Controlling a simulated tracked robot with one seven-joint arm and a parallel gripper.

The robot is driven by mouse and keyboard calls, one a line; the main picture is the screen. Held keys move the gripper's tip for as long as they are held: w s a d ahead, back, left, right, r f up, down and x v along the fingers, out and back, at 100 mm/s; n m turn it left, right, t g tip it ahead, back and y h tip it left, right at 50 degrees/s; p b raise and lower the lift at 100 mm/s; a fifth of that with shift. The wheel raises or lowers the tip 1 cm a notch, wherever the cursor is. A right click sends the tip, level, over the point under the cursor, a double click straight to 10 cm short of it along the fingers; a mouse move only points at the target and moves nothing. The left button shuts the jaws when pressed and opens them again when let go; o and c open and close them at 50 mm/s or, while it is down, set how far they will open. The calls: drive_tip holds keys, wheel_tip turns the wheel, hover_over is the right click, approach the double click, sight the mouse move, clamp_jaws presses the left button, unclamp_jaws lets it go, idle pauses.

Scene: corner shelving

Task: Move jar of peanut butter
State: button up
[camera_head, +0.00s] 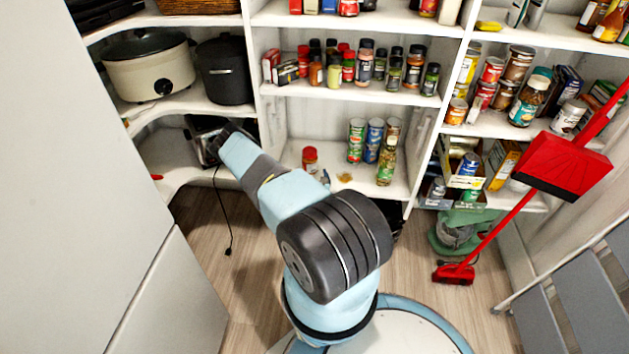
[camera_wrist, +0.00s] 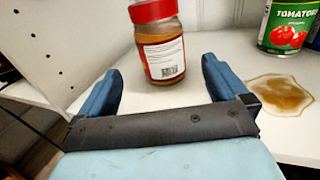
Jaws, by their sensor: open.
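The peanut butter jar (camera_wrist: 162,50) has a red lid and a white label over brown contents. It stands upright on a white shelf. In the head view the jar (camera_head: 310,159) is on the lower middle shelf, towards its left side. My gripper (camera_wrist: 158,75) is open in the wrist view, with its two blue fingers spread apart. The jar is just ahead of the fingers and between them as seen from the wrist. Nothing is held.
A brown spill (camera_wrist: 283,95) lies on the shelf to the right, near a tomato can (camera_wrist: 287,25). Several cans and a bottle (camera_head: 386,162) stand right of the jar. A perforated white panel (camera_wrist: 55,45) is at the left. A toaster (camera_head: 205,138) sits on the left shelf.

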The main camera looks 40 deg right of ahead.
sight(309, 159)
drive_tip(key=x, duration=1.1)
drive_tip(key=shift+w+d, duration=0.2)
drive_tip(key=shift+w, duration=0.1)
drive_tip(key=shift+c, duration=0.4)
drive_tip(key=c, duration=1.4)
drive_tip(key=shift+w+a, duration=0.5)
drive_tip(key=shift+a, duration=0.6)
drive_tip(key=shift+w+a, duration=0.45)
drive_tip(key=shift+a, duration=0.65)
drive_tip(key=shift+w+a, duration=0.5)
drive_tip(key=shift+a, duration=0.55)
drive_tip(key=o, duration=1.5)
drive_tip(key=shift+d, duration=0.1)
drive_tip(key=shift+s, duration=0.1)
drive_tip(key=v, duration=1.3)
drive_tip(key=shift+s+a+f, duration=0.1)
drive_tip(key=shift+s+a, duration=0.15)
